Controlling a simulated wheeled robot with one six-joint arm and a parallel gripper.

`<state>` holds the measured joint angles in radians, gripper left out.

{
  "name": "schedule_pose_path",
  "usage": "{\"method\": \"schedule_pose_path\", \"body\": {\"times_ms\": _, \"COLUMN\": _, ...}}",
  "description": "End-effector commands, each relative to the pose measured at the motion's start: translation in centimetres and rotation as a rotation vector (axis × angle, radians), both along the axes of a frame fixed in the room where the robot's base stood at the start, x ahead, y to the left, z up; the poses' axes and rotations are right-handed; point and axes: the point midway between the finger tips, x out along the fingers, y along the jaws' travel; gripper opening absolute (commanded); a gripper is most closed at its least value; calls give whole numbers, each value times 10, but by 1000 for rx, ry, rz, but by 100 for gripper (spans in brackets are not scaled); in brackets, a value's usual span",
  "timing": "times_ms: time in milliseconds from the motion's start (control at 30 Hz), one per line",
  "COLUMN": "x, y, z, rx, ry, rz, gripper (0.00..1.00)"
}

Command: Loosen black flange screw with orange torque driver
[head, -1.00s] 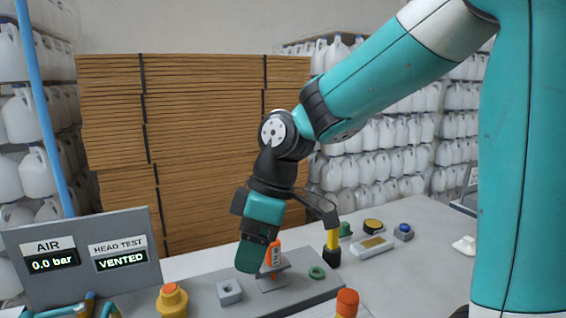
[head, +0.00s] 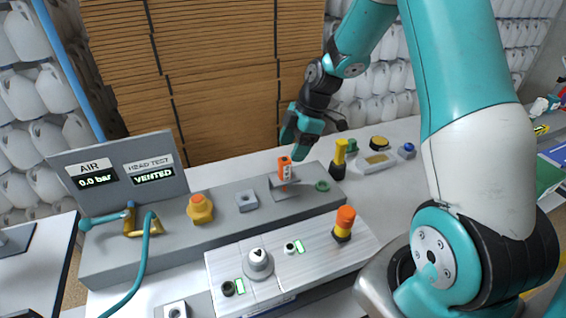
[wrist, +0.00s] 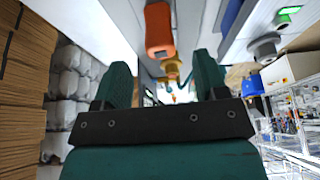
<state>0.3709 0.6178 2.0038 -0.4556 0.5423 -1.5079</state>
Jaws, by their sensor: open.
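The orange torque driver (head: 285,167) stands upright in a grey bracket on the grey bench block. In the wrist view its orange body (wrist: 159,30) is ahead of the fingers, near the top edge. My gripper (head: 298,148) is open and empty, above the driver and slightly to its right in the head view. Its two teal fingers (wrist: 164,82) are apart with nothing between them. A dark round piece (head: 228,288) sits at the left of the light fixture plate, beside a green-lit mark. I cannot tell whether it is the black flange screw.
The fixture plate (head: 318,262) also carries a grey knob (head: 258,264) and an orange-topped yellow-and-black piece (head: 344,223). A green ring (head: 322,185) and a yellow-and-black tool (head: 339,158) stand right of the driver. A display panel (head: 120,177) reads 0.0 bar and VENTED.

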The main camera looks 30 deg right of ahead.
Motion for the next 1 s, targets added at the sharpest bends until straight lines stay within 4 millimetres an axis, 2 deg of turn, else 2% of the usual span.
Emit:
{"method": "schedule_pose_path", "body": {"times_ms": 200, "x": 2, "y": 17, "z": -38, "rx": 1, "ry": 5, "rz": 2, "gripper": 66}}
{"method": "schedule_pose_path", "body": {"times_ms": 400, "x": 5, "y": 26, "z": -61, "rx": 0, "ry": 2, "rz": 1, "gripper": 66}}
{"method": "schedule_pose_path", "body": {"times_ms": 800, "x": 6, "y": 28, "z": -69, "rx": 0, "ry": -1, "rz": 0, "gripper": 66}}
{"method": "schedule_pose_path", "body": {"times_ms": 867, "x": 6, "y": 28, "z": -69, "rx": 0, "ry": -1, "rz": 0, "gripper": 54}}
{"method": "schedule_pose_path", "body": {"times_ms": 1000, "x": 6, "y": 28, "z": -69, "rx": 0, "ry": -1, "rz": 0, "gripper": 22}}
